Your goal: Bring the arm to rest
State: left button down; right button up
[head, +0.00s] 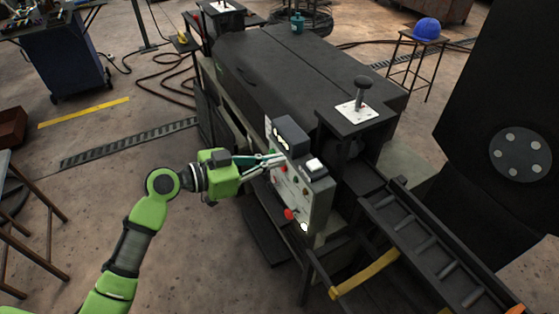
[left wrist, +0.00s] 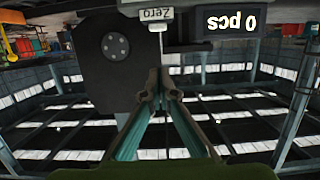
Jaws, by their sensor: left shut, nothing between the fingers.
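My left arm reaches in from the lower left in the head view. Its green left gripper (head: 270,159) is shut and empty, with its fingertips close to the upper left of a grey control box (head: 314,200). In the left wrist view the closed fingers (left wrist: 159,78) point toward a pale key marked "Zero" (left wrist: 157,14), which appears upside down. I cannot tell whether the tips touch anything. The box also carries a red button (head: 289,214). My right gripper is not in view.
The box is mounted on a large dark machine (head: 300,75) with a lever (head: 363,88) on top. A black ladder-like rack (head: 425,245) with a yellow bar (head: 365,275) lies to the right. A stool holds a blue hard hat (head: 427,28). Floor left of the machine is mostly open.

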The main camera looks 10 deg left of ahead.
pick_arm(q)
jog(key=shift+w, duration=0.1)
dwell(0.6)
jog(key=a+f+n+y, duration=0.3)
jog(key=f, duration=0.8)
jog(key=a+f+n+y, duration=0.2)
jog(key=a+f+n, duration=0.15)
jog(key=f, duration=0.75)
jog(key=s+a+f+n+g+y, duration=0.15)
jog(key=s+f, duration=0.25)
jog(key=f, duration=0.4)
jog(key=s+a+f+g+y, duration=0.1)
jog(key=s+a+f+y, duration=0.15)
jog(key=f, duration=0.55)
jog(key=s+a+f+n+g+y, duration=0.1)
jog(key=s+a+f, duration=0.1)
jog(key=s+f, duration=0.7)
jog(key=s+a+f+g+y, duration=0.1)
jog(key=s+a+f+g, duration=0.15)
jog(key=s+f, duration=0.7)
jog(key=s+f+g, duration=0.1)
jog(key=s+f, duration=0.1)
jog(key=s, duration=0.9)
jog(key=s+f+g+y, duration=0.1)
jog(key=s+f, duration=0.2)
jog(key=s, duration=0.9)
jog(key=shift+a+m, duration=0.2)
jog(key=shift+m, duration=0.1)
jog(key=shift+w, duration=0.2)
